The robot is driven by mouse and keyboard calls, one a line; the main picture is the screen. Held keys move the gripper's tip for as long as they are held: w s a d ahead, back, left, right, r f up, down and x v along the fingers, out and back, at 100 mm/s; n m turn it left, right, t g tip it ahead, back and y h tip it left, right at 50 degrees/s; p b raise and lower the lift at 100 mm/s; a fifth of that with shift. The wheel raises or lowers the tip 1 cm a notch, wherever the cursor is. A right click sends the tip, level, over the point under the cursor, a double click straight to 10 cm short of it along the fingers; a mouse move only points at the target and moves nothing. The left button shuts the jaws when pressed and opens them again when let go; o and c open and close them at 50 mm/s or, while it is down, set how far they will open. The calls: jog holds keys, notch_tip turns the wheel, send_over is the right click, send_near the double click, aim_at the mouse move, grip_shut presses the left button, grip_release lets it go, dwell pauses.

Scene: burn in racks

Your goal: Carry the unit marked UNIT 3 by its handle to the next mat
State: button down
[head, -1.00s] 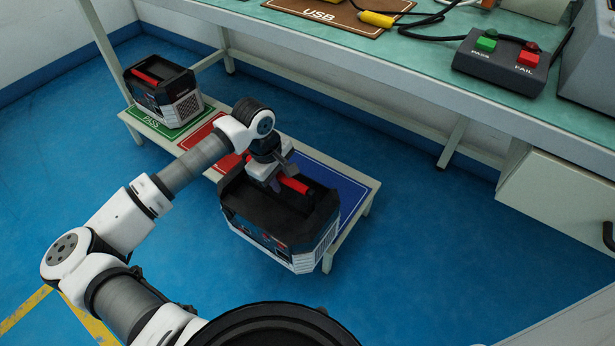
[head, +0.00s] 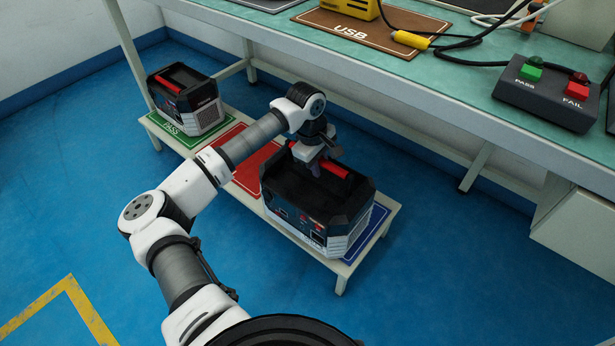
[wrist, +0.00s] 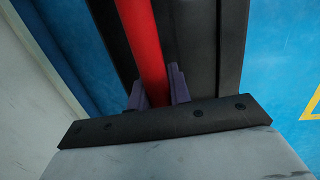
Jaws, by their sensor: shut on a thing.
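A black and grey unit (head: 305,205) with a red handle (head: 336,168) is over the right part of a low bench, above the blue mat (head: 377,222). I cannot tell whether it touches the mat. Its number is not legible. My gripper (head: 318,160) is shut on the red handle. The wrist view shows the handle (wrist: 143,40) between my two fingers (wrist: 157,88). The unit hides most of the blue mat. A red mat (head: 250,168), bare where it shows, lies left of the unit, partly behind my arm.
A similar unit (head: 185,98) stands on the green PASS mat (head: 165,127) at the bench's far left end. A workbench (head: 470,95) with a USB mat (head: 350,32) and a PASS/FAIL button box (head: 545,95) overhangs behind. Blue floor (head: 450,290) is free in front.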

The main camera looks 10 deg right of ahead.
jog(key=w+d+f+b, duration=0.2)
jog(key=w+d+f, duration=0.1)
jog(key=w+d, duration=0.2)
jog(key=shift+w+d, duration=0.2)
jog(key=shift+d, duration=0.75)
jog(key=c, duration=1.3)
grip_release()
jog(key=shift+s+a+f, duration=0.1)
jog(key=shift+f, duration=0.1)
jog(key=shift+a+r+p, duration=0.2)
jog(key=shift+r+p, duration=0.05)
jog(key=shift+r, duration=1)
jog(key=shift+a+r+p, duration=0.2)
jog(key=shift+r+p, duration=0.1)
jog(key=shift+r, duration=0.95)
jog(key=shift+a+r+p, duration=0.2)
jog(key=shift+r+p, duration=0.05)
jog(key=shift+r, duration=1)
